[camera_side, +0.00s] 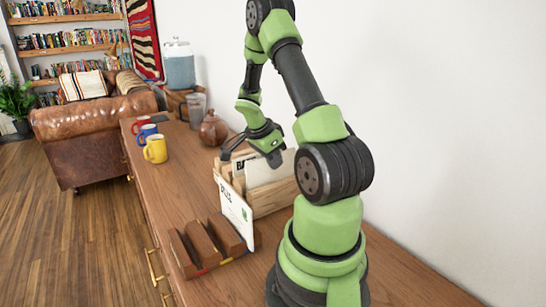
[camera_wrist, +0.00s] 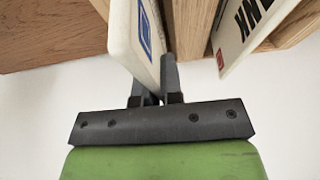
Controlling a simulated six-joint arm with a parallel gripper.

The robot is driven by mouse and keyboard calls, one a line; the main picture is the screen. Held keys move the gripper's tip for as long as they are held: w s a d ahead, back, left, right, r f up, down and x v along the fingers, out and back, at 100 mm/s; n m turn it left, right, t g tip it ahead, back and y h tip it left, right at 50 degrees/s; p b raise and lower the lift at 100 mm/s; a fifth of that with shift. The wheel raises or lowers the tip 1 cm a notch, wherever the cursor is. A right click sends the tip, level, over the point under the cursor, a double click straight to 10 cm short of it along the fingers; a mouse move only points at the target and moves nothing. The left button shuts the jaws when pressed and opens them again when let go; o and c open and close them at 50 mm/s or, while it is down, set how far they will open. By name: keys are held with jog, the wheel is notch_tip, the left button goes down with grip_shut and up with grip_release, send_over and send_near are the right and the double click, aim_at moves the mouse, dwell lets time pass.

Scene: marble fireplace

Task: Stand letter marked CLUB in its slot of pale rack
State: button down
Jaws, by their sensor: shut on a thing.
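My gripper (camera_side: 274,158) is above the pale wooden rack (camera_side: 275,198), with its fingers pointing down. It is shut on a white letter (camera_side: 270,170), which also shows nearly edge-on in the wrist view (camera_wrist: 138,35) with a blue mark on its face. No word on this letter is readable. Its lower part is hidden by the rack, so I cannot tell whether it touches the bottom of a slot. Another letter, marked BANK (camera_wrist: 248,30), stands beside it in the rack, apart from my fingers.
A white letter with a short dark word (camera_side: 236,217) leans upright between the pale rack and a dark brown slotted rack (camera_side: 208,248). Mugs (camera_side: 155,149), a brown jar (camera_side: 213,129) and a glass (camera_side: 196,109) stand farther back. A white wall is close at right.

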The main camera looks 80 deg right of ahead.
jog(key=shift+f, duration=1)
jog(key=shift+f, duration=0.15)
jog(key=c, duration=1.2)
grip_release()
jog(key=shift+r, duration=4.55)
